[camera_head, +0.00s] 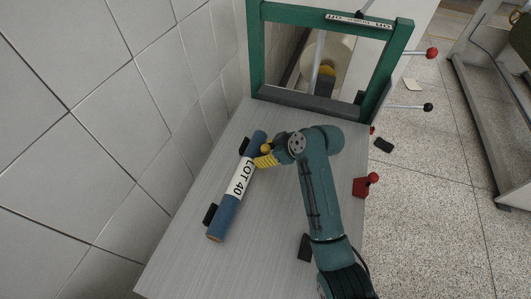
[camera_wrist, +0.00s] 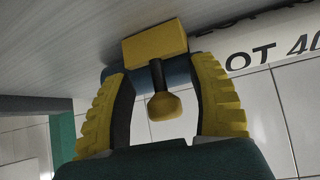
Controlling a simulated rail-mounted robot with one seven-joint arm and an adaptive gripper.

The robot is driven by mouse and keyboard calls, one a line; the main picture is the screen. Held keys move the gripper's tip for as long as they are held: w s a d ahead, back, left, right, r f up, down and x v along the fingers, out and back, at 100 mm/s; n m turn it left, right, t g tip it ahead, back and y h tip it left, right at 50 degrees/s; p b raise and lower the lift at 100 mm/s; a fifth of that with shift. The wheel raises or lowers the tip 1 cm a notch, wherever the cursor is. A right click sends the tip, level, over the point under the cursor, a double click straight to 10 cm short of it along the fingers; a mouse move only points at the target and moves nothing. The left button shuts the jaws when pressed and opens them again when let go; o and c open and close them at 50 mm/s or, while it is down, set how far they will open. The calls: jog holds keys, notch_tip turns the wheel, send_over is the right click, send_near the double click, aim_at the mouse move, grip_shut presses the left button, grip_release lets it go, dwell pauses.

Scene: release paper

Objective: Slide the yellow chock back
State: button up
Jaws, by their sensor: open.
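The yellow chock (camera_wrist: 155,44) shows in the wrist view as a block with a dark stem and a round yellow knob (camera_wrist: 164,105). The knob lies between the two ribbed yellow fingers of my gripper (camera_wrist: 163,92), with a gap on both sides. My gripper is open. In the head view my gripper (camera_head: 264,160) is low over the grey table, beside the upper part of the blue roll (camera_head: 224,214) with a white "LOT 40" label. The chock sits next to this roll; in the head view it is mostly hidden by my gripper.
Black blocks (camera_head: 210,214) stand along the roll's left side. A green frame (camera_head: 255,55) stands at the table's far end, with a pale roll (camera_head: 343,55) behind it. Red-knobbed (camera_head: 432,53) and black-knobbed levers project right. The table's front left is clear.

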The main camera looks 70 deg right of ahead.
grip_shut()
jog(key=shift+s+r, duration=0.15)
jog(key=shift+s, duration=0.05)
jog(key=s+p, duration=0.2)
jog(key=s, duration=0.1)
jog(key=s+p, duration=0.2)
jog(key=shift+s+d, duration=0.2)
jog(key=shift+d, duration=0.05)
grip_release()
jog(key=shift+s, duration=0.1)
jog(key=v, duration=1.2)
jog(key=shift+a, duration=0.1)
